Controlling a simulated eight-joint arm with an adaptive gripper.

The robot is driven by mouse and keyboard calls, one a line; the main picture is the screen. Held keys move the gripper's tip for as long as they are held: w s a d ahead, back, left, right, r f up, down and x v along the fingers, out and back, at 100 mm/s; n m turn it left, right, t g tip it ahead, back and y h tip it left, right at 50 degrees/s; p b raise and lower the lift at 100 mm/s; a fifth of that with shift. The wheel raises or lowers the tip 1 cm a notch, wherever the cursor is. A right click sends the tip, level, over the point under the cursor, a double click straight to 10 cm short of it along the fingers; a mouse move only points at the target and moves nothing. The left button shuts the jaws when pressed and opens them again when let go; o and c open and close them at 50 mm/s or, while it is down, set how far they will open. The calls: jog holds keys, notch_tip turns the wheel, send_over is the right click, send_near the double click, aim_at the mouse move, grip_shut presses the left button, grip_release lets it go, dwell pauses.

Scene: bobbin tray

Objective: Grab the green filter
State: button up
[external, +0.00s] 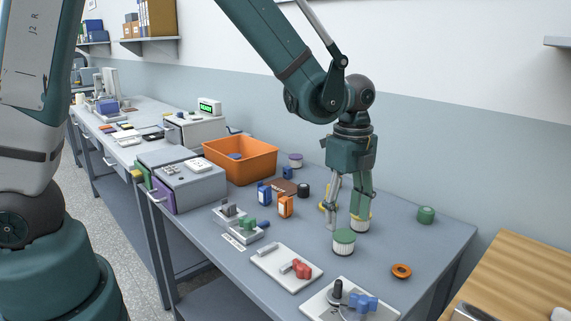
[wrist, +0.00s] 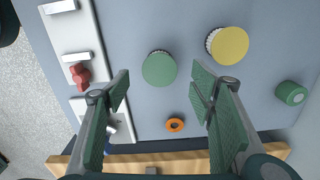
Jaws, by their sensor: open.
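The green filter (external: 344,241), a short pleated white cylinder with a green top, stands upright on the bench in the external view. Its round green top shows in the wrist view (wrist: 159,68), upper middle, just beyond and between the fingertips. My gripper (external: 346,212) is open and empty, pointing down above the bench beside the green filter. In the wrist view its fingers (wrist: 161,80) are spread wide, with nothing between the pads. No contact with the filter is visible.
A yellow-topped filter (wrist: 228,45) stands close to the right finger. A green spool-like piece (external: 426,214) and an orange ring (external: 401,271) lie on the bench to the right. A white plate with red clamp (external: 297,268) and an orange bin (external: 241,171) stand left.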

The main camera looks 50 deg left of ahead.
aim_at(344, 234)
jog(key=shift+f, duration=0.1)
jog(key=shift+f, duration=1.2)
jog(key=shift+f, duration=0.1)
jog(key=shift+f+b, duration=0.45)
jog(key=shift+f, duration=2.05)
jog(key=c, duration=1)
